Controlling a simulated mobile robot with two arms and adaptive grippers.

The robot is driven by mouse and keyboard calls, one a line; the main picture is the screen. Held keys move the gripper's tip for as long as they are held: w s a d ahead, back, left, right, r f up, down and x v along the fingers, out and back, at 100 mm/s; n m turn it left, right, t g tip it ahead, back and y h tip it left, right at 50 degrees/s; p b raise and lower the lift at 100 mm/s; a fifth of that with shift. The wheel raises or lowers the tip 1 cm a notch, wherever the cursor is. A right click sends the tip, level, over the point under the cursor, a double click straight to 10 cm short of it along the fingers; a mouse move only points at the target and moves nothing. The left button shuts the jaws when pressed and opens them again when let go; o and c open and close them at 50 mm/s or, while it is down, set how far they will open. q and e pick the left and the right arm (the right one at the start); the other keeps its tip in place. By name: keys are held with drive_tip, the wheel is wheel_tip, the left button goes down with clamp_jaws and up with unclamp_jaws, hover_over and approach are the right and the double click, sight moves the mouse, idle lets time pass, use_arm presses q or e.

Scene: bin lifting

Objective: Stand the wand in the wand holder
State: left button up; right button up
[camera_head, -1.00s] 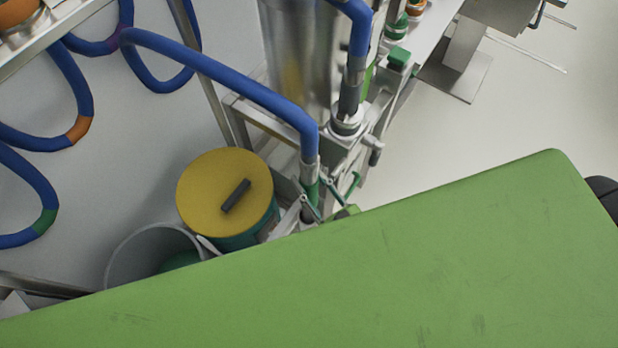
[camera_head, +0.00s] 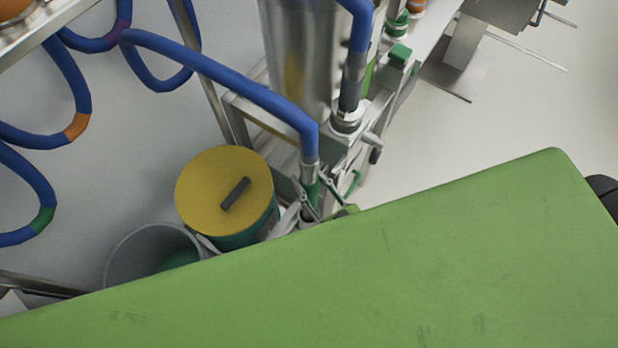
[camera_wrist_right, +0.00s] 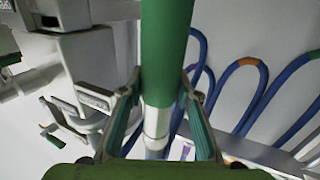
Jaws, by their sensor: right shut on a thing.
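The wand hangs at the end of a blue hose (camera_head: 225,78), with a metal collar and a green grip (camera_head: 312,190). In the right wrist view its green tube (camera_wrist_right: 166,50) runs between my fingers to a paler metal section. My right gripper (camera_head: 311,205) is shut on the wand; its green-padded fingers lie on both sides of it in the right wrist view (camera_wrist_right: 158,128). The wand's lower end is hidden in the head view. A pale clamp-like bracket (camera_wrist_right: 85,112) stands left of the wand; I cannot tell whether it is the wand holder. My left gripper is out of view.
A yellow-lidded drum (camera_head: 210,190) and an open grey bin (camera_head: 140,250) stand left of the wand. A steel cylinder (camera_head: 300,55) and another hose end in a white collar (camera_head: 347,117) stand behind. A large green surface (camera_head: 400,270) covers the foreground.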

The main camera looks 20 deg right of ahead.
idle(0.7)
drive_tip(key=o, duration=1.4)
drive_tip(key=shift+f, duration=0.1)
drive_tip(key=shift+f, duration=0.1)
drive_tip(key=shift+s, duration=0.15)
drive_tip(key=v, duration=1.1)
drive_tip(key=shift+s+d, duration=0.1)
drive_tip(key=shift+s, duration=0.25)
